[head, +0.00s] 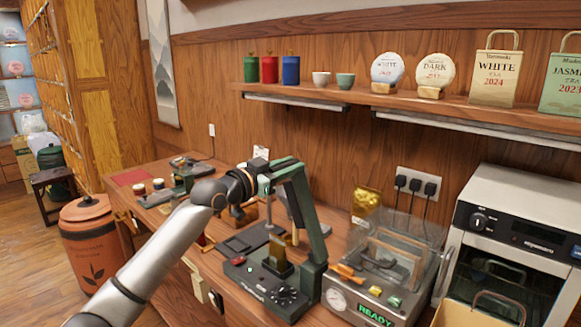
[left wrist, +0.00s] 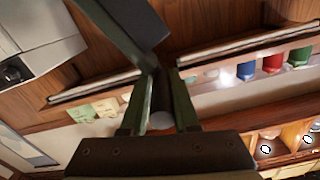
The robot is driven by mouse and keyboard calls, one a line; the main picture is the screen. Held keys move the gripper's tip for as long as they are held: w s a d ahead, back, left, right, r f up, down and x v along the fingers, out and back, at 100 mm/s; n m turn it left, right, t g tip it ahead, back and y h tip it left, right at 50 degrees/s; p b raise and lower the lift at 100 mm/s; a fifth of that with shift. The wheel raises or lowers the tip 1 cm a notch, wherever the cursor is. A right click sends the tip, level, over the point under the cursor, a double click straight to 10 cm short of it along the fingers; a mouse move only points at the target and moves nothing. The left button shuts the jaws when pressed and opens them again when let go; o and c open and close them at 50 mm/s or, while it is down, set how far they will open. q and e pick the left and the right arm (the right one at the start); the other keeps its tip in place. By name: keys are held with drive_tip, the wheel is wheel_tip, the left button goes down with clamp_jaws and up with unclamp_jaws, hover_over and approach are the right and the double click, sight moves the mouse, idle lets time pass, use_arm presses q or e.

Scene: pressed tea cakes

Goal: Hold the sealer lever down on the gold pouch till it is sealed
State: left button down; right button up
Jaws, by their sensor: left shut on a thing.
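The dark green sealer stands on the wooden bench, its base (head: 268,290) carrying a dial and a small green light. Its lever (head: 292,172) stands high above the base on the column. My left gripper (head: 258,182) is at the lever's left end, shut on it. In the left wrist view my fingers (left wrist: 160,112) close around a rounded grey piece, partly hidden. A gold pouch (head: 367,203) stands upright by the wall, behind the clear-lidded machine. A dull yellow-brown piece (head: 277,262) stands on the sealer base; I cannot tell what it is. My right gripper is out of view.
A clear-lidded machine (head: 365,303) with a gauge and a green READY display stands close to the sealer's right. A silver oven (head: 515,240) is further right. A shelf (head: 350,98) holds canisters, cups, tea cakes and bags. A terracotta bin (head: 88,250) stands left of the bench.

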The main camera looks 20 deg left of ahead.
use_arm(q)
drive_tip(key=shift+f, duration=0.2)
drive_tip(key=c, duration=0.7)
unclamp_jaws()
drive_tip(key=b+v, duration=0.3)
drive_tip(key=v, duration=0.9)
drive_tip(key=shift+s+r, duration=0.1)
drive_tip(key=shift+s, duration=0.1)
